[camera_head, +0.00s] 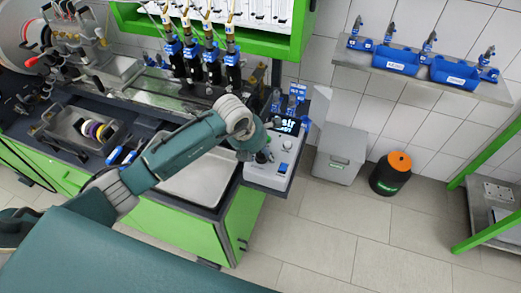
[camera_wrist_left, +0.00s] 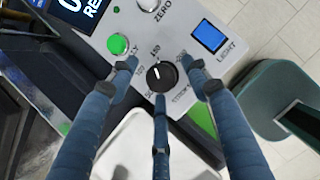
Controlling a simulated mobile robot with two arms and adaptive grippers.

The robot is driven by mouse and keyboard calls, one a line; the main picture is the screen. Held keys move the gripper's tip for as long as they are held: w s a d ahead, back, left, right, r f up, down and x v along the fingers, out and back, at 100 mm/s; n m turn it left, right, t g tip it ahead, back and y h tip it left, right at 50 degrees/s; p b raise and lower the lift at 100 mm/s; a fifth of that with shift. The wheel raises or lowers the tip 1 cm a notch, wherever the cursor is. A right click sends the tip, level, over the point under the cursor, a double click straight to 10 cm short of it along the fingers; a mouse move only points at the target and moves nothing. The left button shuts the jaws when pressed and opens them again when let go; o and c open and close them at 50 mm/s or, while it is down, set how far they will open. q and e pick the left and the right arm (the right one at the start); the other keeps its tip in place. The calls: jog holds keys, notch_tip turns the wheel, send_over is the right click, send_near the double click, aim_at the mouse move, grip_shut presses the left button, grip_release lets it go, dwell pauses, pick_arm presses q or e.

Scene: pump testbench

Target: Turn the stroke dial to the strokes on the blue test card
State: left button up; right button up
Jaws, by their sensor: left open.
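The stroke dial (camera_wrist_left: 161,76) is a round black knob with a white pointer line, on a light grey panel with small printed marks around it. My left gripper (camera_wrist_left: 159,74) is open, with its three blue fingers spread around the dial. Whether a fingertip touches it I cannot tell. In the head view my left gripper (camera_head: 262,150) is over the control box (camera_head: 287,163), and the dial is hidden there. A small blue card (camera_head: 297,89) with white marks stands behind the box, probably the test card; its text is too small to read. My right gripper is not in view.
The panel also has a green button (camera_wrist_left: 117,44), a blue square switch (camera_wrist_left: 209,37), a silver ZERO knob (camera_wrist_left: 148,4) and a lit display (camera_wrist_left: 84,8). A metal tray (camera_head: 192,180) lies left of the box.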

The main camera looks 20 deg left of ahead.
pick_arm(q)
jog(key=c, duration=1.1)
jog(key=shift+w+f+m+b, duration=0.1)
jog(key=shift+m+b, duration=0.5)
jog(key=shift+b, duration=0.35)
jog(key=m+g+h+b, duration=0.1)
jog(key=m+b, duration=0.1)
jog(key=b, duration=0.2)
jog(key=m+b, duration=0.3)
jog(key=m+g+h+b, duration=0.1)
jog(key=m+b, duration=0.2)
jog(key=b, duration=0.1)
jog(key=shift+w+a+g+h+b, duration=0.1)
jog(key=shift+w+g+h+b, duration=0.15)
jog(key=shift+g+h+b, duration=0.1)
jog(key=shift+r+m+g+b, duration=0.25)
jog(key=shift+m+g+b, duration=0.2)
jog(key=shift+m+b, duration=0.9)
jog(key=shift+h, duration=0.25)
